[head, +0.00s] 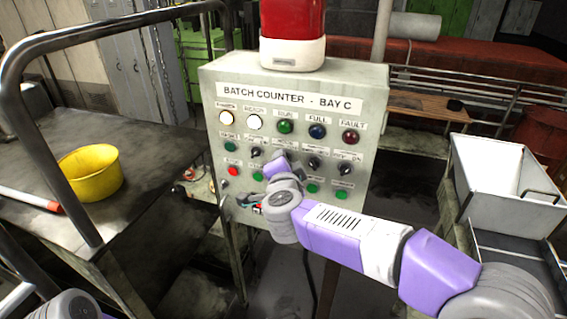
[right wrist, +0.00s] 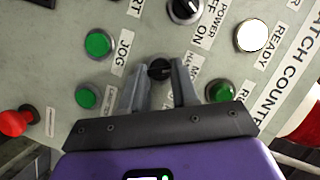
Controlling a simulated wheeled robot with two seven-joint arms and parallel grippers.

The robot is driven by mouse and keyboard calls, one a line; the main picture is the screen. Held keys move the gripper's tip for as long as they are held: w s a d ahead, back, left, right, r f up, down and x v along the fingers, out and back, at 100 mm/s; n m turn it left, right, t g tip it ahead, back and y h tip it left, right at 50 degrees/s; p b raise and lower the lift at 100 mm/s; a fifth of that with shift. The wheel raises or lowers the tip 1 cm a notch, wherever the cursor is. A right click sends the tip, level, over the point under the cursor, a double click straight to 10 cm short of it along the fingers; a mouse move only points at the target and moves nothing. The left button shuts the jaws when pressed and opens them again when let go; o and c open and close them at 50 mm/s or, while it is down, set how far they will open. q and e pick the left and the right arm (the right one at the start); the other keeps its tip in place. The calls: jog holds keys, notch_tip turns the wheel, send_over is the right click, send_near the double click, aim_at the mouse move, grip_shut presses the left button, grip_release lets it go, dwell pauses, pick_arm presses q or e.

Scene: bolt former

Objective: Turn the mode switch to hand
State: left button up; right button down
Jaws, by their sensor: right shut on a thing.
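The grey control panel (head: 215,100), titled BATCH COUNTER - BAY C, stands in the middle of the head view. The mode switch, a small black knob (right wrist: 159,69), shows in the right wrist view with a partly hidden label beside it. My right gripper (head: 276,162) is at the panel; its grey fingers (right wrist: 159,78) stand on both sides of the knob and are shut on it. The knob's pointer direction is hard to tell. In the head view my arm and gripper hide the knob. My left gripper is out of view.
Close by are a power knob (right wrist: 185,8), green buttons (right wrist: 98,44) and a red button (right wrist: 14,123). The ready lamp (head: 255,122) is white. A yellow bucket (head: 90,172) stands on the left table, a white bin (head: 505,180) at right.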

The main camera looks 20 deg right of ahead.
jog(key=c, duration=0.8)
grip_release()
jog(key=shift+c, duration=0.2)
jog(key=v, duration=0.7)
jog(key=shift+s+b, duration=0.25)
jog(key=shift+b, duration=0.1)
jog(key=shift+a, duration=0.15)
